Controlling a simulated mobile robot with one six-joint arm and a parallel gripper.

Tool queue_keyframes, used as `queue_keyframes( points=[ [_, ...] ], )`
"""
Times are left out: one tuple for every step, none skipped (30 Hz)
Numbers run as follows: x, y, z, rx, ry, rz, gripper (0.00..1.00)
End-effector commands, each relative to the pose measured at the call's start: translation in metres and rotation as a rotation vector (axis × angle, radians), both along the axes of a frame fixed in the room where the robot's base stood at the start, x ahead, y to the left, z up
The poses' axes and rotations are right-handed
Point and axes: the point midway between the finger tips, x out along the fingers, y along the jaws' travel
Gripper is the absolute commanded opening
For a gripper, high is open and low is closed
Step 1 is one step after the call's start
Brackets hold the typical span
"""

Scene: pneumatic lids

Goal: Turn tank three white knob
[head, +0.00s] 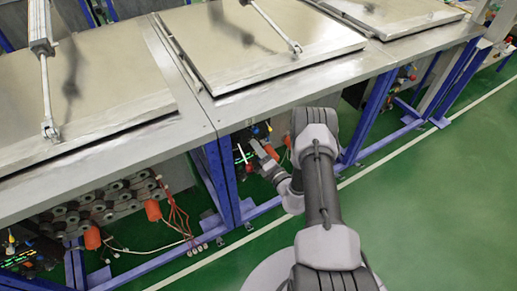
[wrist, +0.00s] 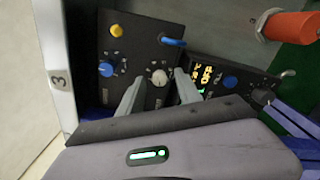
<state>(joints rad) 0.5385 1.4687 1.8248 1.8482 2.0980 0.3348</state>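The white knob (wrist: 159,77) sits on a dark control panel (wrist: 140,45) in the wrist view. A plate marked "3" (wrist: 59,83) stands at the left of that panel. My gripper (wrist: 160,75) points at the panel with its two grey fingers apart, one on each side of the white knob. Gaps show between knob and fingers; I cannot tell how far the tips are from the panel face. In the head view my gripper (head: 267,163) reaches under the tank edge, and the knob cannot be made out there.
Near the white knob are a blue knob (wrist: 106,68), a yellow button (wrist: 117,30) and a second panel with a lit display (wrist: 205,76) and another blue knob (wrist: 230,82). An orange cylinder (wrist: 290,25) is at upper right. Blue frame legs (head: 220,180) stand beside my arm. Green floor (head: 440,190) is clear at right.

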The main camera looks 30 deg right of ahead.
Motion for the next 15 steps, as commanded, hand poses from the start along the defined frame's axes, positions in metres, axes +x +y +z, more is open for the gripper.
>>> queue_keyframes(
  points=[
    [0.000,0.000,0.000,0.000,0.000,0.000,0.41],
    [0.000,0.000,0.000,0.000,0.000,0.000,0.41],
    [0.000,0.000,0.000,0.000,0.000,0.000,0.41],
    [0.000,0.000,0.000,0.000,0.000,0.000,0.41],
    [0.000,0.000,0.000,0.000,0.000,0.000,0.41],
    [-0.001,0.000,0.000,0.000,0.000,0.000,0.41],
    [-0.003,0.000,0.000,0.001,0.001,0.000,0.41],
    [-0.005,-0.001,0.000,0.002,0.001,0.000,0.41],
    [-0.010,0.000,0.000,0.002,0.002,0.000,0.41],
    [-0.015,-0.001,0.001,0.002,0.003,-0.001,0.41],
    [-0.020,-0.002,0.001,0.003,0.002,-0.002,0.41],
    [-0.030,-0.002,0.002,0.004,0.003,-0.003,0.41],
    [-0.038,-0.002,0.002,0.005,0.004,-0.003,0.41],
    [-0.047,-0.003,0.002,0.005,0.004,-0.004,0.41],
    [-0.059,-0.003,0.003,0.005,0.004,-0.005,0.41]
  ],
)
